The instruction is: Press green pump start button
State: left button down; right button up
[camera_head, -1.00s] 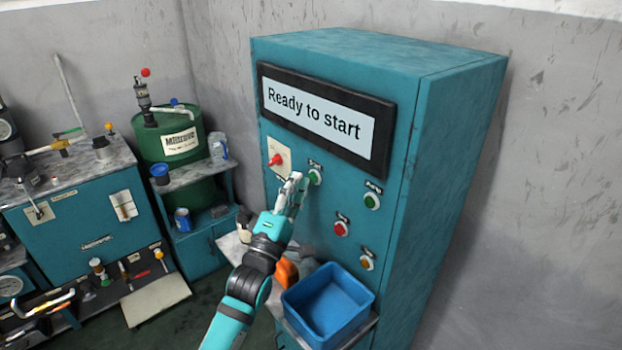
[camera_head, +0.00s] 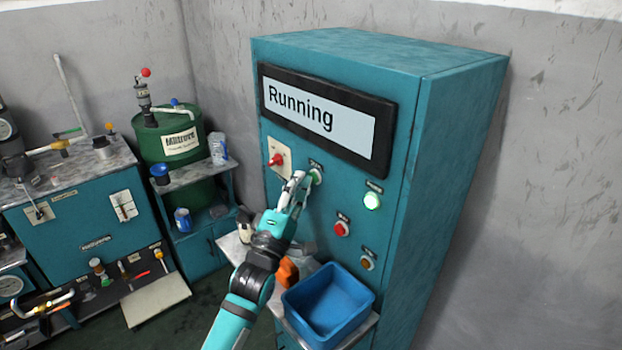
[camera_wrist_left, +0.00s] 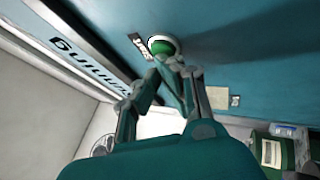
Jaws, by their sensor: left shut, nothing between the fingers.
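The green start button (camera_head: 315,176) is on the teal cabinet front, below the display. It also shows in the left wrist view (camera_wrist_left: 162,46). My left gripper (camera_head: 298,178) is shut and empty, its fingertips at the button's left side in the head view. In the wrist view the fingertips (camera_wrist_left: 168,66) are right at the button's edge; whether they touch it I cannot tell. The display (camera_head: 318,119) reads "Running". My right gripper is not in view.
A red knob (camera_head: 277,160) sits left of the start button. A red button (camera_head: 341,229) and another small control (camera_head: 367,263) are lower on the panel. A blue bin (camera_head: 329,305) stands on a shelf below, beside my left arm.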

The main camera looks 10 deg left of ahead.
pick_arm(q)
jog(key=shift+s+a, duration=0.1)
jog(key=shift+s+a+p, duration=0.35)
jog(key=shift+s+a, duration=0.05)
jog(key=shift+s, duration=0.15)
jog(key=s+a, duration=0.1)
jog(key=s, duration=0.1)
jog(key=s+a+p, duration=0.1)
jog(key=s+a, duration=0.1)
jog(key=shift+p, duration=0.3)
dwell(0.3)
jog(key=shift+f, duration=0.1)
dwell(0.5)
